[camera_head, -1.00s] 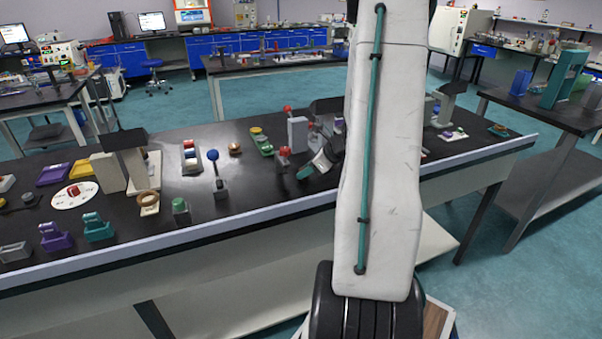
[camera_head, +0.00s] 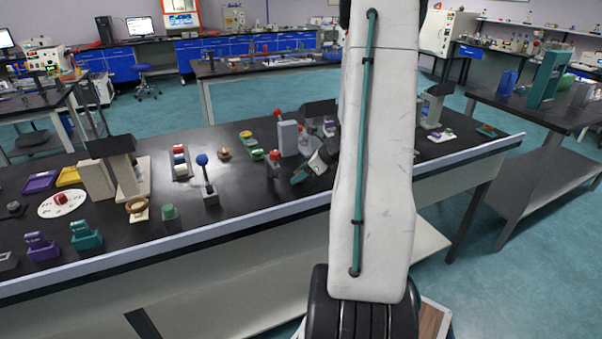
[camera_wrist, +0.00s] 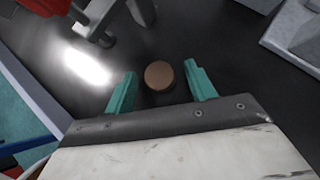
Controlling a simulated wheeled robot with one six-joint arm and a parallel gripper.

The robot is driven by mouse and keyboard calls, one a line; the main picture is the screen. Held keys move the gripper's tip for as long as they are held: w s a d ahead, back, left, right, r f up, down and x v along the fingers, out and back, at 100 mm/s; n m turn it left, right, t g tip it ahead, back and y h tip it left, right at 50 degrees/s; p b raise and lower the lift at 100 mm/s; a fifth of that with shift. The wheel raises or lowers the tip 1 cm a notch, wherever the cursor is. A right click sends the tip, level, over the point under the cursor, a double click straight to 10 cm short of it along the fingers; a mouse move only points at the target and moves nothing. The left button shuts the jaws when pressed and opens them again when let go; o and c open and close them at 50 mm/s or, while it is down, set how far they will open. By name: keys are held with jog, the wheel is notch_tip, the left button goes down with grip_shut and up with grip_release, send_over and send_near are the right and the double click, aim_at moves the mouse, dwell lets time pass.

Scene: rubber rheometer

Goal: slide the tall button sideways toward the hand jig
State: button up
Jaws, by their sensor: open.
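A round brown disc (camera_wrist: 159,75), which looks like the top of the tall button, shows in the wrist view. It lies between the two teal fingertips of my gripper (camera_wrist: 158,82), with a dark gap on each side. My gripper is open and holds nothing. In the head view my gripper (camera_head: 300,176) is low over the dark bench, and the brown disc cannot be made out there. How tall the button is cannot be told from above. I cannot tell for sure which thing is the hand jig.
A red-topped grey device (camera_head: 273,164) stands just left of my gripper. A grey block (camera_head: 288,139) stands behind it. A blue-knobbed lever (camera_head: 203,172) is farther left. The bench (camera_head: 240,195) is bare toward its front edge.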

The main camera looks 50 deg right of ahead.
jog(key=v, duration=0.7)
jog(key=shift+s+d+r, duration=0.1)
jog(key=shift+s+r, duration=0.15)
dwell(0.3)
jog(key=shift+n, duration=0.3)
jog(key=a+n, duration=0.1)
jog(key=s+a+n+y, duration=0.1)
jog(key=a, duration=0.1)
jog(key=s+a+n+g, duration=0.1)
jog(key=n, duration=0.1)
jog(key=shift+s+a+f+y, duration=0.15)
jog(key=shift+a+f+y, duration=0.05)
jog(key=shift+f+y, duration=0.1)
jog(key=s+a+r+n+g+h, duration=0.1)
jog(key=s+a+r+n+g, duration=0.1)
jog(key=a+r+n, duration=0.3)
jog(key=s+a+r+n+g+h, duration=0.1)
jog(key=s+a+r+n, duration=0.4)
jog(key=a+n, duration=0.8)
jog(key=s+a+r+n+g+h, duration=0.2)
jog(key=a+n, duration=0.8)
jog(key=a, duration=0.7)
jog(key=shift+s+a+r+g, duration=0.3)
jog(key=shift+s+r+g, duration=0.3)
jog(key=shift+s+r, duration=0.95)
